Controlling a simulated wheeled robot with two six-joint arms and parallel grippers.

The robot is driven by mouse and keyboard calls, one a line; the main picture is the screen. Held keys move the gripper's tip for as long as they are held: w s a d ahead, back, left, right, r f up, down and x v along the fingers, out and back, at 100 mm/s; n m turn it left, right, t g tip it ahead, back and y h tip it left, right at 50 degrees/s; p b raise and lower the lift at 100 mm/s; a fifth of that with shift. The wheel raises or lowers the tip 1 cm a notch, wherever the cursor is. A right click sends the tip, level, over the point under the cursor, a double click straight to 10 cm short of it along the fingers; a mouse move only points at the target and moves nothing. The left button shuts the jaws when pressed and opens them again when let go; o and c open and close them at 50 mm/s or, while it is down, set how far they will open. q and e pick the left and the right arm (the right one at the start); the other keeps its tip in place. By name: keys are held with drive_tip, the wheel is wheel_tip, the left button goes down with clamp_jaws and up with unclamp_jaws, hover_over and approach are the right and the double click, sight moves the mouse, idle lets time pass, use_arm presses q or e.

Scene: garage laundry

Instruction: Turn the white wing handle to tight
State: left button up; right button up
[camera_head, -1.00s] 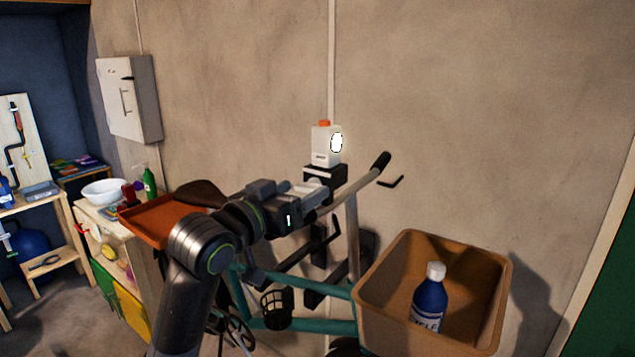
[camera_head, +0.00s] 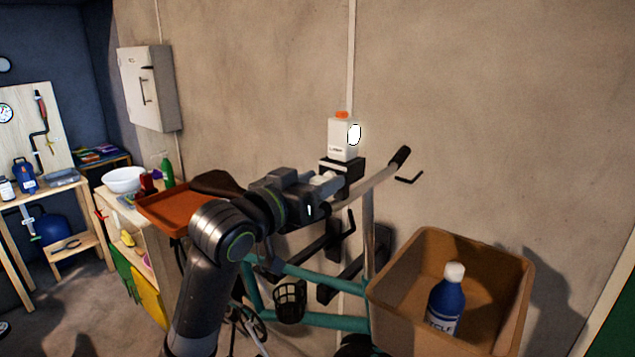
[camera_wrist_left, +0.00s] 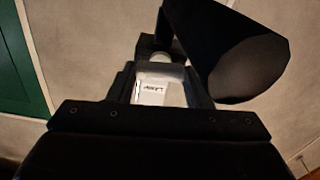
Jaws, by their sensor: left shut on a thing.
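My left gripper (camera_head: 322,186) reaches in from the left to the black clamp (camera_head: 343,170) on the wall. It is shut on a small pale piece, the white wing handle (camera_head: 328,178), mostly hidden by the fingers. How far the handle is turned cannot be told. In the left wrist view, the dark gripper body fills the bottom and the handle cannot be clearly made out. My right gripper is not in view.
A white bottle (camera_head: 342,140) with an orange cap stands just above the clamp. A teal bike frame (camera_head: 310,276) hangs below, its handlebar (camera_head: 388,170) close to the right. A brown basket (camera_head: 400,290) holds a blue bottle (camera_head: 446,302). An orange tray (camera_head: 180,206) is at left.

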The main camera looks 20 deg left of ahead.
use_arm(q)
drive_tip(key=shift+m, duration=0.7)
drive_tip(key=o, duration=1)
